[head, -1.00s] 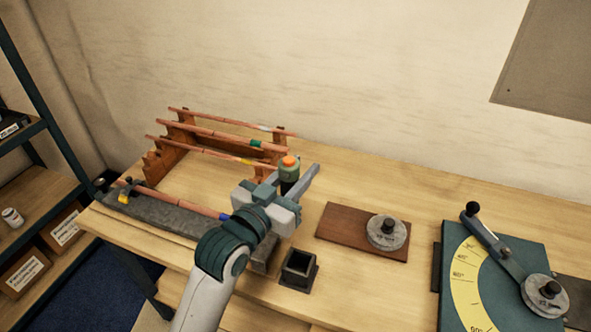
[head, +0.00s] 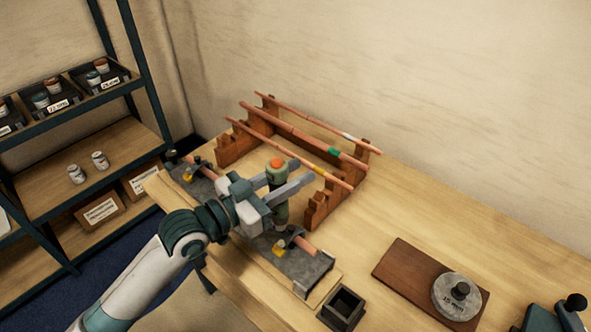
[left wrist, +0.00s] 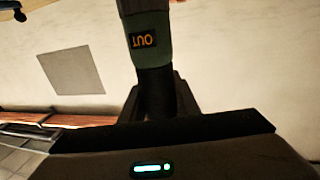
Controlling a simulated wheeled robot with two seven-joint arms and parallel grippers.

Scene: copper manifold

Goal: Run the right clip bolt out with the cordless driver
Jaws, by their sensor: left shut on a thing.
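My left gripper (head: 292,188) is shut on the cordless driver (head: 279,206), which has a green body and an orange top. The driver stands about upright, its lower end close above the right clip (head: 291,238) on the grey block; I cannot tell whether it touches the bolt, which is hidden or too small to make out. A yellow piece (head: 279,247) shows by this clip. In the left wrist view the driver (left wrist: 150,60) rises between the fingers, with an "OUT" label on its green part. My right gripper is not in view.
The grey block (head: 310,268) carries a copper pipe (head: 305,246) and a left clip (head: 190,165). A wooden rack (head: 322,205) with copper pipes stands close behind. An open dark box (head: 342,307) and a brown board (head: 400,267) with a round weight (head: 458,297) lie to the right.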

